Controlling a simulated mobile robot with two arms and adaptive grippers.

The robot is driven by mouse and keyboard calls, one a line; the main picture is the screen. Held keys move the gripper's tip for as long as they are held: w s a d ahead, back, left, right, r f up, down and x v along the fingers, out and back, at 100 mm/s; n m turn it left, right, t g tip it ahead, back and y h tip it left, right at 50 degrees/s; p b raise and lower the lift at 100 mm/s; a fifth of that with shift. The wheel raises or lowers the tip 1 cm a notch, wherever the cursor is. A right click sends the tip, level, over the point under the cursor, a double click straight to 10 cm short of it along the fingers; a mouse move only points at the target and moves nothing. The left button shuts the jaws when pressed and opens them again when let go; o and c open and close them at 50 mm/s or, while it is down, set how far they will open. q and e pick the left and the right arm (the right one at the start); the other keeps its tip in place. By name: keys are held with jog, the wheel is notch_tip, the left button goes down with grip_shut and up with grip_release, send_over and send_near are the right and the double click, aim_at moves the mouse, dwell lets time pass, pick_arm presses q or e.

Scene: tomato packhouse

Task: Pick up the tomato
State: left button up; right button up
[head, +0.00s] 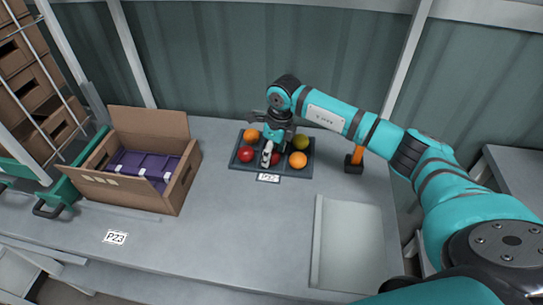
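A dark tray (234,165) on the grey table holds several round fruits. A red tomato (246,154) lies at its left front. Another red round thing (275,158) shows partly behind my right gripper (268,155). An orange fruit (251,135) is at the back left, a second orange one (298,160) at the front right, and a yellow-green one (301,142) at the back right. My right gripper points down over the middle of the tray. Its fingers hide part of the tray, and whether they hold anything is unclear. My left gripper is not in view.
An open cardboard box (120,190) with purple packs (145,165) stands on the left. A black-and-orange tool (355,160) stands right of the tray. A pale flat panel (347,245) lies at the front right. The table's front middle (240,230) is clear.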

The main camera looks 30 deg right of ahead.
jog(key=c, duration=0.5)
jog(key=shift+r, duration=0.1)
